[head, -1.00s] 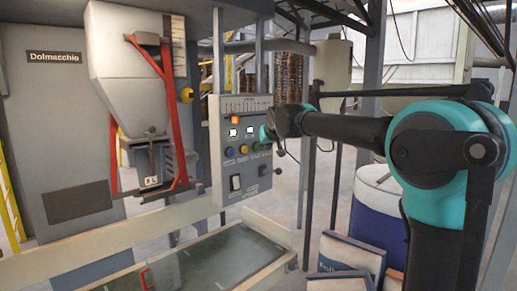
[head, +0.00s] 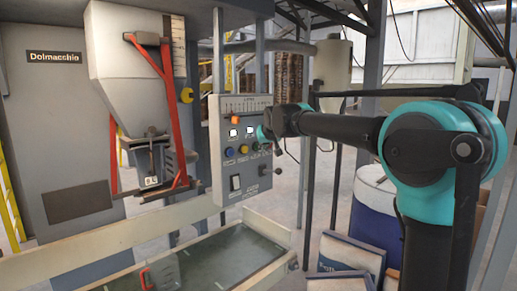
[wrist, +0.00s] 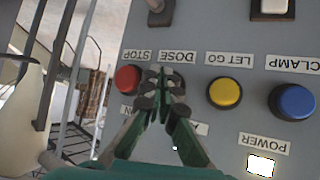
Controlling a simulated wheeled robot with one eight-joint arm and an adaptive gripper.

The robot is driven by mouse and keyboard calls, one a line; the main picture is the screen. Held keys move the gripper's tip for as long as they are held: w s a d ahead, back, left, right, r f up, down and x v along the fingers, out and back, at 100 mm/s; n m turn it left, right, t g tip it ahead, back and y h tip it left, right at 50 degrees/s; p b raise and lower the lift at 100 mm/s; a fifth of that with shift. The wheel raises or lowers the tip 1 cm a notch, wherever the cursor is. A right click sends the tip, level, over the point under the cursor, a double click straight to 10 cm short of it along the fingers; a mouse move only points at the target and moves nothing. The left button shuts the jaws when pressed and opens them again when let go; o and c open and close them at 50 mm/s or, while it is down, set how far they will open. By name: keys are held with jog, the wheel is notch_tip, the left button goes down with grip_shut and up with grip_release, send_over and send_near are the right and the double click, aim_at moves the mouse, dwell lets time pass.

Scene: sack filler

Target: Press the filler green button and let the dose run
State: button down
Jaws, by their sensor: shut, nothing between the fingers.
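The control panel (head: 238,190) stands in the middle of the head view. In the head view my gripper (head: 263,136) is at the panel's right side, mostly hidden by the wrist. The hopper (head: 137,70) with its spout hangs left of the panel.
Close beside the fingertips are the red button (wrist: 127,79) and the yellow button (wrist: 225,93). The blue button (wrist: 294,101) is farther right. A lit indicator (wrist: 261,165) sits by the POWER label. Printed sacks (head: 350,255) and a blue drum (head: 376,210) stand at lower right.

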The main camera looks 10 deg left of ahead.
jog(key=shift+w+a, duration=0.25)
jog(key=shift+a, duration=0.05)
dwell(0.4)
jog(key=shift+s+d, duration=0.1)
jog(key=shift+d, duration=0.05)
jog(key=shift+s+d, duration=0.5)
jog(key=shift+d, duration=0.15)
jog(key=s+d, duration=0.3)
jog(key=d, duration=0.1)
jog(key=shift+s+d, duration=0.35)
jog(key=shift+d+f, duration=0.1)
dwell(0.6)
